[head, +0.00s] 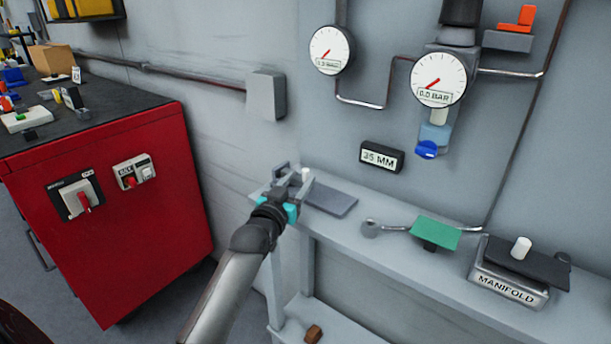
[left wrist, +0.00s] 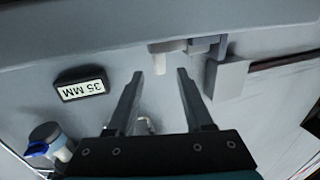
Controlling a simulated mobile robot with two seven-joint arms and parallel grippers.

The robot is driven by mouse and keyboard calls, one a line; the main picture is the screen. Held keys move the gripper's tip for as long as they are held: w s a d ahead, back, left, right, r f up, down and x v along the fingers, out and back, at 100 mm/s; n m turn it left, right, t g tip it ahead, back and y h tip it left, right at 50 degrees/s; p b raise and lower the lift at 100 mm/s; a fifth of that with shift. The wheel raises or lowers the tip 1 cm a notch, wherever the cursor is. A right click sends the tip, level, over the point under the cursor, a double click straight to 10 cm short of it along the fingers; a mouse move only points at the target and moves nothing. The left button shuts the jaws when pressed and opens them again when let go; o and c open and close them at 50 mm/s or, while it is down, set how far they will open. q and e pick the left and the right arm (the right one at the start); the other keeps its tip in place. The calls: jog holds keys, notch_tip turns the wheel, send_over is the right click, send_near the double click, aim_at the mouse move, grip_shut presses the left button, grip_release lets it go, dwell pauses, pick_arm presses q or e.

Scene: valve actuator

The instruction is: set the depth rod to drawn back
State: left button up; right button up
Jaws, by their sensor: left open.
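A short pale rod (head: 306,174), which looks like the depth rod, shows at the left end of the grey shelf. It is partly hidden by my left gripper (head: 293,186). In the left wrist view the pale rod (left wrist: 159,62) hangs from a grey block (left wrist: 198,46), just past and between my left fingertips (left wrist: 160,74). The left jaws are open, with a gap between each finger and the rod. A black display reading 35 MM (head: 382,157) is on the wall to the right; it also shows upside down in the left wrist view (left wrist: 82,86). My right gripper is out of view.
A grey plate (head: 330,197) lies on the shelf beside the gripper. Further right are a green block (head: 436,232) and the manifold (head: 508,283). Two gauges (head: 331,50) (head: 438,79) hang above. A red cabinet (head: 110,215) stands left.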

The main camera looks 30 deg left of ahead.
aim_at(304, 174)
pick_arm(q)
jog(key=w, duration=0.3)
jog(key=shift+w+a+f+b, duration=0.1)
jog(key=shift+w+a+b, duration=0.1)
jog(key=shift+a+b, duration=0.15)
jog(key=shift+w+a, duration=0.1)
jog(key=shift+w, duration=0.55)
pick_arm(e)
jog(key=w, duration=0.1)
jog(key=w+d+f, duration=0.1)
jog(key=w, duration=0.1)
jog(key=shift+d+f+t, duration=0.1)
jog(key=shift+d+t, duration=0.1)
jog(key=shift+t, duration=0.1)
pick_arm(q)
jog(key=shift+c, duration=0.4)
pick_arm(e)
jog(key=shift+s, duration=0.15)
pick_arm(q)
grip_shut()
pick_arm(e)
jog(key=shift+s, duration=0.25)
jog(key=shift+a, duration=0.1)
